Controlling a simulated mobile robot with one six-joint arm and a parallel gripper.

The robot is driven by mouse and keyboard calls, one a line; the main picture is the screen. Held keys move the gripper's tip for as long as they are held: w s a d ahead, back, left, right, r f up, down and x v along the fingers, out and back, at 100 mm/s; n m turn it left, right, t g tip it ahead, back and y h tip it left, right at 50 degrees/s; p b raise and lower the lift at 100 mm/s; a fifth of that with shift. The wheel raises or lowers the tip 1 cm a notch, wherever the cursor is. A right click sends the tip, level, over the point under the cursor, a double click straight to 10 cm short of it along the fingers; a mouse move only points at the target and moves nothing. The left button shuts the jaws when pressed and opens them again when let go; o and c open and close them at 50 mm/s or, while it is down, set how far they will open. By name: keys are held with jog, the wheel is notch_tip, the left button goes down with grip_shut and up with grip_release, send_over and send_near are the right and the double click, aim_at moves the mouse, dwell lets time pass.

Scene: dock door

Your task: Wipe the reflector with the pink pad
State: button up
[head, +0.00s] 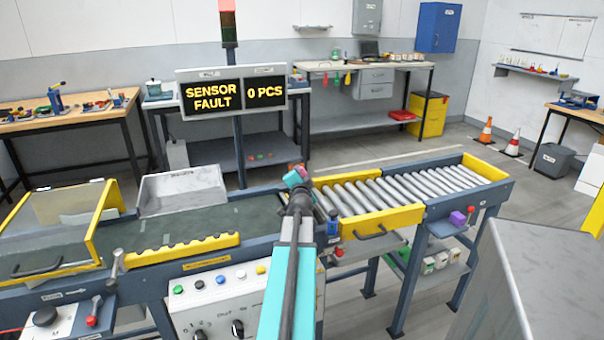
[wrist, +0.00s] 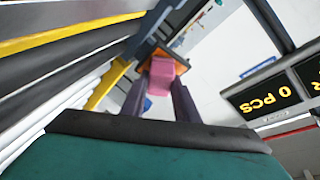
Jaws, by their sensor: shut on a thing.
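The pink pad (wrist: 162,76) is held between the two dark fingers of my gripper (wrist: 160,92) in the wrist view. An orange part (wrist: 160,53), which may be the reflector or its mount, shows just beyond the pad on a dark frame. The pad overlaps it in the picture, and I cannot tell whether they touch. In the head view my gripper (head: 298,180) is at the far side of the conveyor, where a small orange-brown part (head: 297,167) shows behind it. The reflector's face is hidden.
A sign (head: 232,94) reads SENSOR FAULT and 0 PCS on a post behind the belt (head: 190,220). A grey tray (head: 181,192) stands at the belt's far edge. Yellow-railed rollers (head: 400,195) run to the right.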

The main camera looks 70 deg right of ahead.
jog(key=shift+w+a+r+p, duration=0.1)
jog(key=shift+w+a+p, duration=0.8)
jog(key=shift+p, duration=0.65)
jog(key=shift+w+a+p, duration=0.2)
jog(key=shift+w+p, duration=0.25)
jog(key=shift+p, duration=0.1)
jog(key=shift+d+r+p, duration=0.2)
jog(key=shift+r+p, duration=0.05)
jog(key=shift+p, duration=0.2)
jog(key=shift+f+b, duration=0.1)
jog(key=shift+b, duration=0.2)
